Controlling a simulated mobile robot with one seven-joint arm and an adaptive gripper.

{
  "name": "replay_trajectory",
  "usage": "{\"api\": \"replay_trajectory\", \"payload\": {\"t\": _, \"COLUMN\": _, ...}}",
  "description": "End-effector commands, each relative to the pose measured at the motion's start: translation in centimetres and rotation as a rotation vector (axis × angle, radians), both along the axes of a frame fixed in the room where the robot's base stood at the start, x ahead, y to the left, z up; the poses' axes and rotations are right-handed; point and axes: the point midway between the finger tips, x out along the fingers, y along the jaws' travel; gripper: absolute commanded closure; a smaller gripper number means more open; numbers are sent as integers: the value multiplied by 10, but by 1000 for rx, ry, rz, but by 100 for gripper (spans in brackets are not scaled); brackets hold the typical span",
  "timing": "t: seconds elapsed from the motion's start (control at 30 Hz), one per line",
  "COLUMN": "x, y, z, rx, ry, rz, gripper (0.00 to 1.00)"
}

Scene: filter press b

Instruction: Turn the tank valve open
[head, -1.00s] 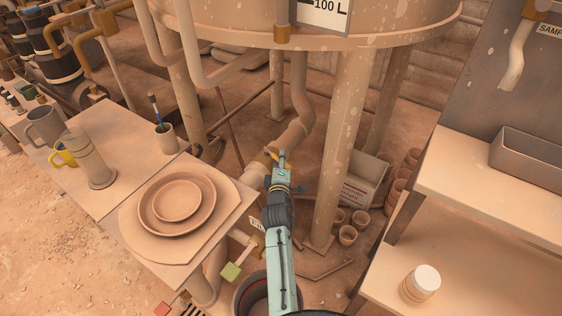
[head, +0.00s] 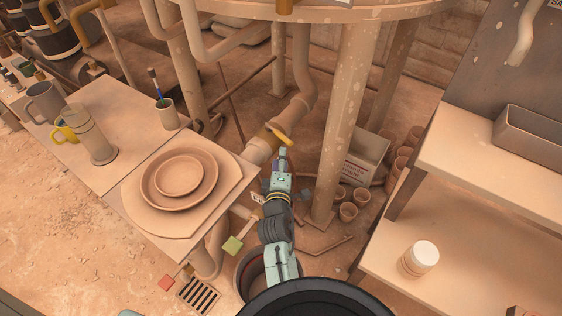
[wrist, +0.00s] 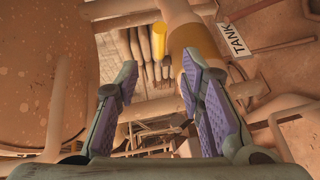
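The tank valve's yellow handle (head: 279,133) sits on the pipe below the large tank (head: 340,9). In the wrist view the yellow handle (wrist: 159,40) shows ahead of the gap between my fingers, near the top, beside an orange-brown pipe. A TANK sign (wrist: 232,38) hangs to its right. My gripper (head: 283,154) is just below the handle in the head view and also shows in the wrist view (wrist: 158,66). Its fingers are apart with nothing between them. The handle looks clear of the fingers; the exact distance is hard to tell.
A tank leg (head: 342,120) stands right of my arm. A table (head: 115,195) with plates (head: 180,176) is at left, a shelf unit (head: 470,150) at right. A green square tag (head: 233,245) and a bucket (head: 250,268) are close to my arm. Pots (head: 348,211) stand on the floor.

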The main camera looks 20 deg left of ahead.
Motion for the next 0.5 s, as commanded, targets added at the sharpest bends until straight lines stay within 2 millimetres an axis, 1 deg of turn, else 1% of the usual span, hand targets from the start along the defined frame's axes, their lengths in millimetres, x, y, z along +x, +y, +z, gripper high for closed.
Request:
{"api": "replay_trajectory", "payload": {"t": 0.1, "x": -4, "y": -2, "z": 0, "rx": 1, "ry": 1, "rz": -1, "gripper": 64}}
{"api": "replay_trajectory", "payload": {"t": 0.33, "x": -4, "y": -2, "z": 1, "rx": 1, "ry": 0, "rz": -1, "gripper": 65}}
{"api": "replay_trajectory", "payload": {"t": 0.43, "x": -1, "y": 0, "z": 1, "rx": 17, "ry": 13, "rz": -9, "gripper": 72}}
{"api": "replay_trajectory", "payload": {"t": 0.5, "x": 7, "y": 4, "z": 3, "rx": 70, "ry": 49, "rz": -35, "gripper": 76}}
